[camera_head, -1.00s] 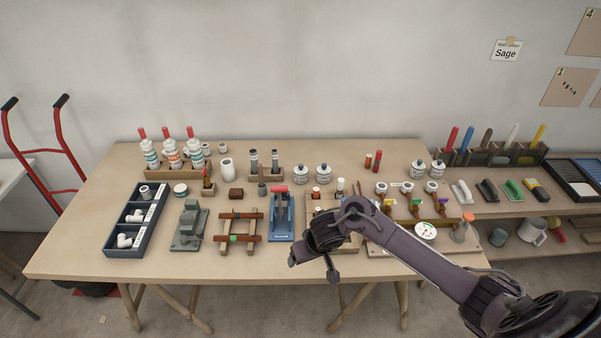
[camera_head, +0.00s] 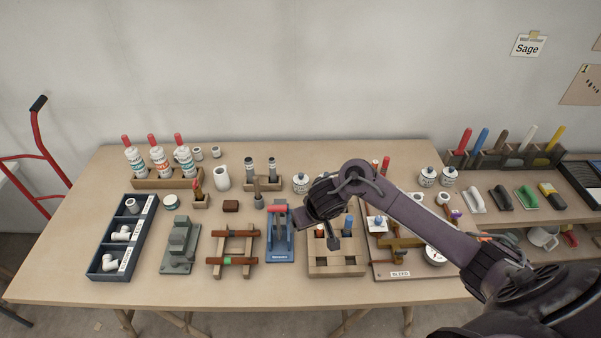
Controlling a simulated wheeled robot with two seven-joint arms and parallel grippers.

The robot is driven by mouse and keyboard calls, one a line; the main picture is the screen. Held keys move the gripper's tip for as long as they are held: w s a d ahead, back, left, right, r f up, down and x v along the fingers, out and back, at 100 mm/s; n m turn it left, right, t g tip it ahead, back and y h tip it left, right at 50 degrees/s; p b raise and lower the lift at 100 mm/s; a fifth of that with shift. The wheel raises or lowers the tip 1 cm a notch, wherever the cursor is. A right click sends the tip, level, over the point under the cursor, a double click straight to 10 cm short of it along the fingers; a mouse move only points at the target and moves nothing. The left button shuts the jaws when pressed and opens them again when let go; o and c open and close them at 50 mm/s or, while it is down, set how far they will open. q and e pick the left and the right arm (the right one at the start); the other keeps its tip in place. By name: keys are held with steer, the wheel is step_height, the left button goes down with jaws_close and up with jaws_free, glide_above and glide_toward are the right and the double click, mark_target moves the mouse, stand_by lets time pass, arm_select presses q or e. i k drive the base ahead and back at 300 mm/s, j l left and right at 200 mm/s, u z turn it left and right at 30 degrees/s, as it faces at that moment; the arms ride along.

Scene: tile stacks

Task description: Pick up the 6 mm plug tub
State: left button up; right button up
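I cannot read which container is the 6 mm plug tub. White lidded tubs with dark-topped lids stand on the table: one (camera_head: 300,183) left of my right arm, partly beside another that the arm mostly hides, and a pair (camera_head: 427,177) and (camera_head: 448,177) at the right. A small round tub with a teal band (camera_head: 170,202) sits near the dark tray. My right gripper (camera_head: 318,226) is over the middle of the table, above the wooden block rack, apart from the visible tubs. Its fingers are dark and seen from behind, so their opening is unclear. My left gripper is out of view.
Red-capped bottles (camera_head: 158,160) stand at the back left. A dark tray of white fittings (camera_head: 107,277), a grey vise (camera_head: 180,247), a blue tool (camera_head: 280,246) and the wooden rack (camera_head: 337,265) line the front. A shelf of tools (camera_head: 509,155) is on the right.

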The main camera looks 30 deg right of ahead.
mark_target(298, 189)
steer(key=i+l, duration=0.3)
steer(key=i, duration=0.15)
steer(key=i+l, duration=0.35)
steer(key=i, duration=0.05)
